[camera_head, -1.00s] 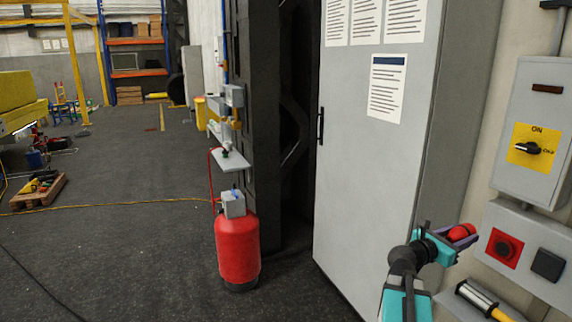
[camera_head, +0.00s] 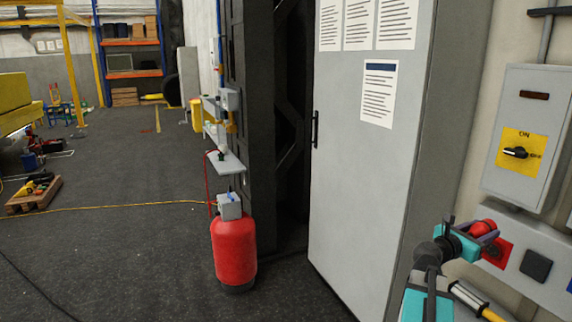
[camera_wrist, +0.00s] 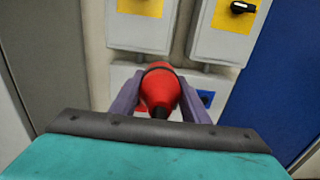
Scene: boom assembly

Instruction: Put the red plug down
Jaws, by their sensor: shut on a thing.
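The red plug (camera_wrist: 160,91) is a rounded red piece with a dark band and a dark tip. My gripper (camera_head: 485,233) is shut on it, with a purple finger on each side in the wrist view. In the head view the plug (camera_head: 481,228) shows at the lower right, held in the air in front of the wall boxes. My gripper partly covers a red socket panel (camera_head: 504,252) on the grey wall box behind it. In the wrist view a blue socket (camera_wrist: 206,98) shows just right of the plug, partly behind a finger.
A grey switch box (camera_head: 534,100) with a yellow ON/OFF plate hangs above the socket box (camera_head: 512,268). A yellow-handled tool (camera_head: 470,300) lies below it. A grey cabinet (camera_head: 350,170) stands left of my arm. A red cylinder (camera_head: 233,252) stands on open floor.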

